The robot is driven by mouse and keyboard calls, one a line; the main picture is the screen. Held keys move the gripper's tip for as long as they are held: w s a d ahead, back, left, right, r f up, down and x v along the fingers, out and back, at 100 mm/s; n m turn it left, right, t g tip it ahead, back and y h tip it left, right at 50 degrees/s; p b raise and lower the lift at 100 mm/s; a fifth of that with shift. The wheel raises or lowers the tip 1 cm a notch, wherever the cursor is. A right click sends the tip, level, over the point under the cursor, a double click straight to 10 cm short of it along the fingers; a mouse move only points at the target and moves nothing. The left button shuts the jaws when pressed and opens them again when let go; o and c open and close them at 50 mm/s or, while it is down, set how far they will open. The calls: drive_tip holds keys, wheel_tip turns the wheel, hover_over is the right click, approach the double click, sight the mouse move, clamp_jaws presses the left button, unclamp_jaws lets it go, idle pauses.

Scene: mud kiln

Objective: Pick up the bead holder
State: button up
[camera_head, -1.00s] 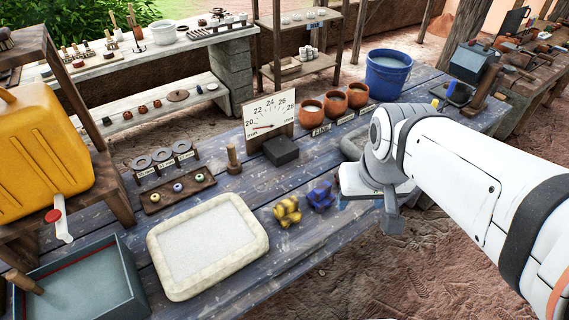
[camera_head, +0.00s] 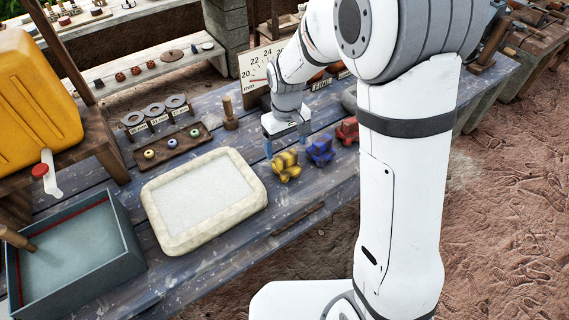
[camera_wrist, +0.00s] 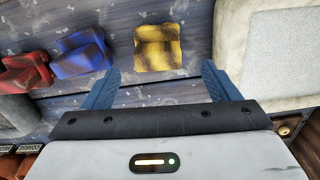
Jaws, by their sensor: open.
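A dark wooden board (camera_head: 172,146) holding three small ring-shaped beads lies on the blue-grey table behind the white tray in the head view. One end with a yellowish bead seems to show at the lower right of the wrist view. A lumpy yellow item (camera_head: 285,165) stands right of the tray. A blue one (camera_head: 320,150) and a red one (camera_head: 347,131) stand beside it in a row. My gripper (camera_head: 287,141) points down, open and empty, just behind the yellow item. In the wrist view the yellow item (camera_wrist: 158,47) appears ahead, between the lines of my fingers (camera_wrist: 160,82).
The white-rimmed tray (camera_head: 160,230) lies left of my gripper. A wooden peg (camera_head: 229,113) and a stand with several rings (camera_head: 158,110) are behind. A grey basin (camera_head: 125,250) and a yellow jerrycan (camera_head: 40,95) are at left. My arm hides the table's right part.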

sight(286, 155)
drive_tip(key=shift+w+f+p, duration=0.15)
drive_tip(key=shift+f+p, duration=0.35)
drive_tip(key=shift+f, duration=2.7)
drive_tip(key=c, duration=1.2)
